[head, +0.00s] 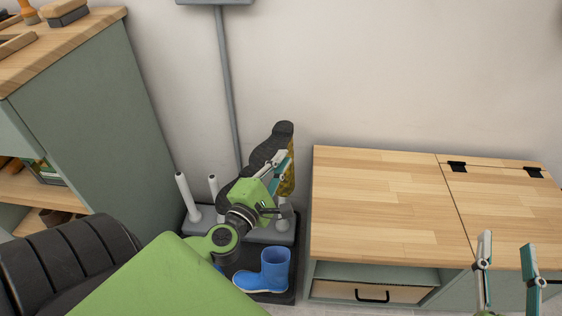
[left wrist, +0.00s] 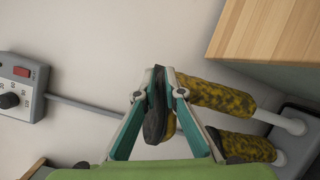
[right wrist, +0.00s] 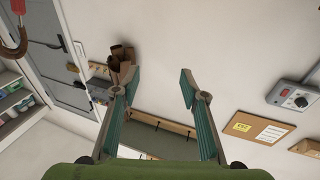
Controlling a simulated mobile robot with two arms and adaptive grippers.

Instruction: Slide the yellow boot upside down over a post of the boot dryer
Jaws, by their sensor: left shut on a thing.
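Two mottled yellow boots with dark soles are upside down at the boot dryer (head: 255,234). In the left wrist view, one yellow boot (left wrist: 215,94) has a pale post coming out of its opening, so it appears to be around that post. The other yellow boot (left wrist: 246,147) is beside it, also at a post. My left gripper (left wrist: 158,92) is shut on the dark-soled foot of a boot, apparently the first. In the head view my left gripper (head: 276,180) partly hides the boots (head: 289,182). My right gripper (head: 508,262) is open and empty.
Two posts (head: 187,196) at the dryer's left are bare. A blue boot (head: 265,272) stands upright on a black tray (head: 270,297) in front; another is mostly hidden by my arm. A wooden-topped cabinet (head: 375,205) is close on the right, a green shelf unit (head: 95,125) left.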

